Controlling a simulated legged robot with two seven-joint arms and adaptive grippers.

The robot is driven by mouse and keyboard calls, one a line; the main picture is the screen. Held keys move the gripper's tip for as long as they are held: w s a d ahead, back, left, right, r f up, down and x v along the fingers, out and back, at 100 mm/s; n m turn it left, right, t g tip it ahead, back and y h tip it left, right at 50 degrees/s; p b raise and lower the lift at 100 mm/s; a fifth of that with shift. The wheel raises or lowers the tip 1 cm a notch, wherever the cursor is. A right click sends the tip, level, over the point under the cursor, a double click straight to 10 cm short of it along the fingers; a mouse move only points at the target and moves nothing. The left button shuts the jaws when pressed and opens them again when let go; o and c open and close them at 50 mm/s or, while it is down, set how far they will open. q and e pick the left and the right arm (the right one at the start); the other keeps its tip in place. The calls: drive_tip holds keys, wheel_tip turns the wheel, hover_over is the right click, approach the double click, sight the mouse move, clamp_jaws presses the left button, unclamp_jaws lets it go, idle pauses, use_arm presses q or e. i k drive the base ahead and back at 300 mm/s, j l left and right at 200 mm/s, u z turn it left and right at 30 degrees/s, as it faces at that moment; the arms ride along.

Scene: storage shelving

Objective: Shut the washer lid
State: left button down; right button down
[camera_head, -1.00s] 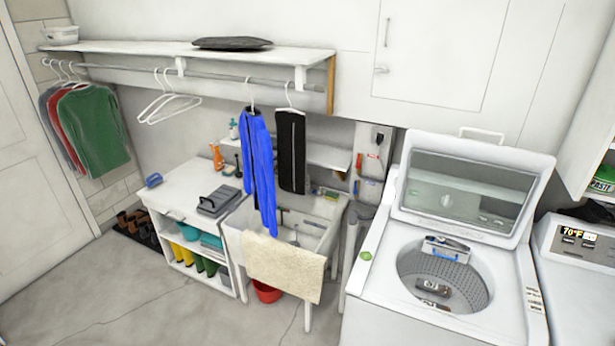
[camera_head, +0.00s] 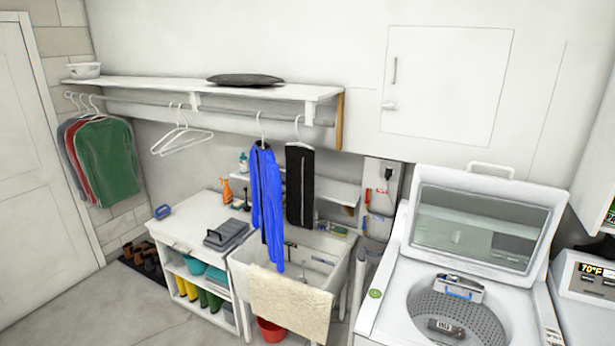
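The white top-loading washer (camera_head: 385,318) stands at the lower right in the head view, cut off by the bottom edge. Its lid (camera_head: 535,225) is open and tilted up at the back, with a glass window and a white handle (camera_head: 491,168) on its top edge. Below it the round drum (camera_head: 480,320) is open, with a grey perforated wall and a dark object (camera_head: 444,327) inside. A silver and blue dispenser part (camera_head: 459,288) sits at the drum's back rim. Neither of my grippers is in view.
A utility sink (camera_head: 325,262) with a beige towel (camera_head: 290,302) over its front stands left of the washer. A second machine (camera_head: 590,310) with a lit display is at the right. Wall cabinets (camera_head: 450,85) hang above the lid. Open floor (camera_head: 150,320) lies at the lower left.

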sight(552, 200)
drive_tip(key=z, duration=1.25)
